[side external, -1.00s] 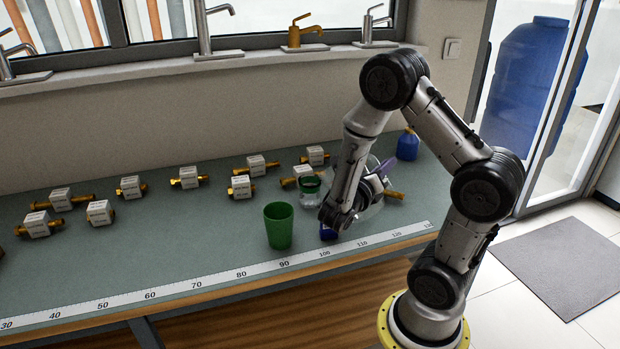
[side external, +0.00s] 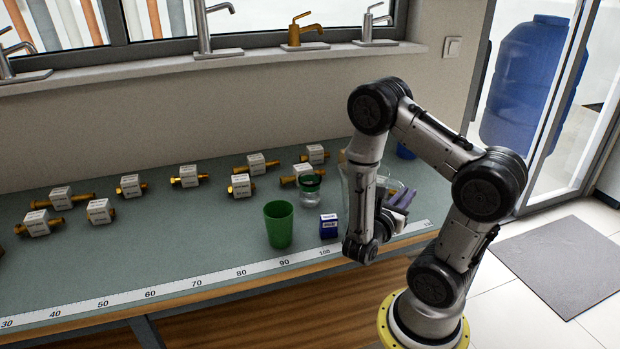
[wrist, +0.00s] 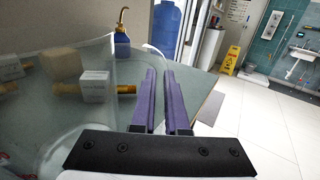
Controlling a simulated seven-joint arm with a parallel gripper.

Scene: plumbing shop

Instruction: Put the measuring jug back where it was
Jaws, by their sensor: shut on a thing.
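The measuring jug (wrist: 72,128) is clear and see-through, filling the left of the wrist view. In the side view only faint parts of it (side external: 346,178) show beside and behind my wrist. My gripper, with purple fingers (wrist: 160,74), is shut on the jug at its handle side; the thin handle is hard to make out. In the side view the fingers (side external: 402,198) are over the bench's right end. Whether the jug's base touches the bench is hidden.
A green cup (side external: 279,226), a small blue box (side external: 328,227) and a glass jar with green rim (side external: 310,189) stand left of my gripper. A blue bottle (wrist: 122,46) stands behind. Several brass fittings with white blocks (side external: 240,187) line the bench (side external: 170,235). A ruler strip (side external: 200,285) marks its front edge.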

